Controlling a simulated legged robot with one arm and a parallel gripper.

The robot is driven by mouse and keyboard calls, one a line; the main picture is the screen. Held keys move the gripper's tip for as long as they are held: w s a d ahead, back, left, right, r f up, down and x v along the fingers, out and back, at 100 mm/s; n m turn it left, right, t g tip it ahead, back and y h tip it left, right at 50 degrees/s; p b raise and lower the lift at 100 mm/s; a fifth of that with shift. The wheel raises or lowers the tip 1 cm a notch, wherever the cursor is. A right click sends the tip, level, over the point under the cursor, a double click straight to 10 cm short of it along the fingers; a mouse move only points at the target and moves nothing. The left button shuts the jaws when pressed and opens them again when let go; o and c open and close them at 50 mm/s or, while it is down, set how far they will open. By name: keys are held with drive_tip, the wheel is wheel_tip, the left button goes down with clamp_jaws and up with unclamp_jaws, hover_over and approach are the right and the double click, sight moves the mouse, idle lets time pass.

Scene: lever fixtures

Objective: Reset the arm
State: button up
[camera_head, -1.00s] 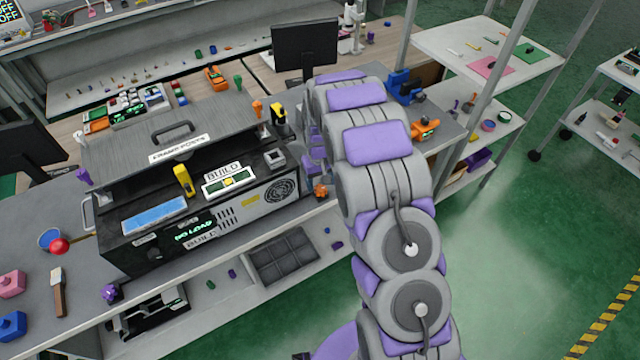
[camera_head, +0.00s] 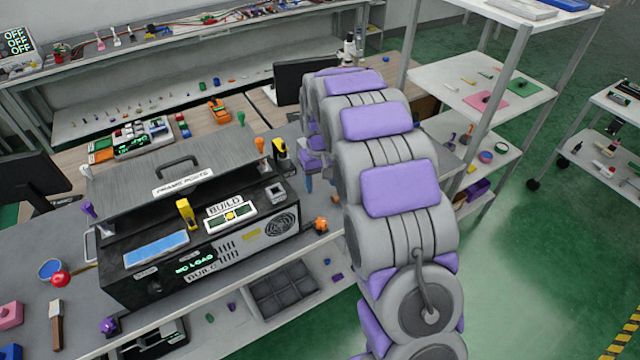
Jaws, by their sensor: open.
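My grey and purple arm rises from the lower right and bends over toward the bench. My gripper (camera_head: 317,172) hangs beyond the near arm links, just right of the black box, partly hidden by the arm; its jaws look open with nothing seen between them. The black box (camera_head: 150,281) with BUILD labels and a green NO LOAD display stands on the bench. A yellow lever (camera_head: 186,213) stands upright on its front.
A black monitor (camera_head: 290,82) stands behind the arm. A red ball-topped lever (camera_head: 60,279) and a blue cup (camera_head: 50,268) are at the left. An orange knob (camera_head: 321,224) sits right of the box.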

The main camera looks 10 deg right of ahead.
idle(0.4)
drive_tip(key=s+r+b, duration=0.1)
drive_tip(key=s+r, duration=0.3)
drive_tip(key=s, duration=0.6)
drive_tip(key=s+r+m+g, duration=0.1)
drive_tip(key=s+r, duration=0.2)
drive_tip(key=s, duration=0.6)
drive_tip(key=s+r+b, duration=0.1)
drive_tip(key=s+r, duration=0.3)
drive_tip(key=s, duration=0.6)
drive_tip(key=s+f, duration=0.1)
drive_tip(key=s, duration=1.2)
drive_tip(key=shift+s+f+m+g, duration=0.2)
drive_tip(key=shift+m+g, duration=0.1)
drive_tip(key=shift+g, duration=0.1)
drive_tip(key=shift+a, duration=0.1)
drive_tip(key=shift+c, duration=0.3)
